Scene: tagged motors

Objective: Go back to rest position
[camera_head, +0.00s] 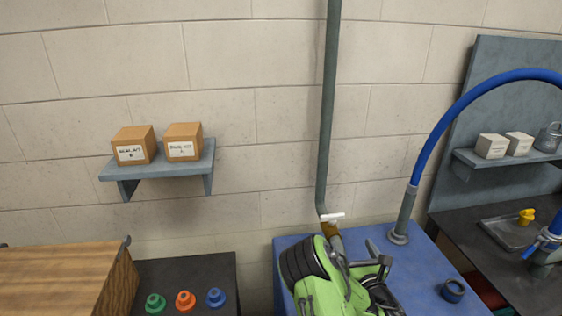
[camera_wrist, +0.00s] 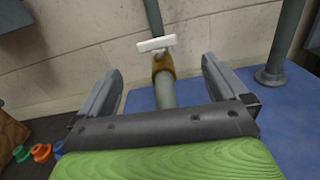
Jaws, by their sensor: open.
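My gripper (camera_wrist: 160,69) is open, with its two grey fingers spread apart and nothing held between them. In the head view, my gripper (camera_head: 362,260) is at the bottom centre, at the end of my green arm, over the blue table. A pipe with a brass valve (camera_wrist: 163,65) and a white handle (camera_wrist: 156,44) appears between the fingers in the wrist view, beyond the palm. In the head view, the white handle (camera_head: 333,217) is just above and left of my gripper. The arm hides part of the table and the lower pipe.
A blue table (camera_head: 437,272) bears a blue hose on a grey stand (camera_head: 401,222) and a dark ring (camera_head: 453,291). Boxes sit on a wall shelf (camera_head: 158,170). Green, orange and blue parts (camera_head: 185,300) lie on a dark surface. A tray (camera_head: 505,236) is right.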

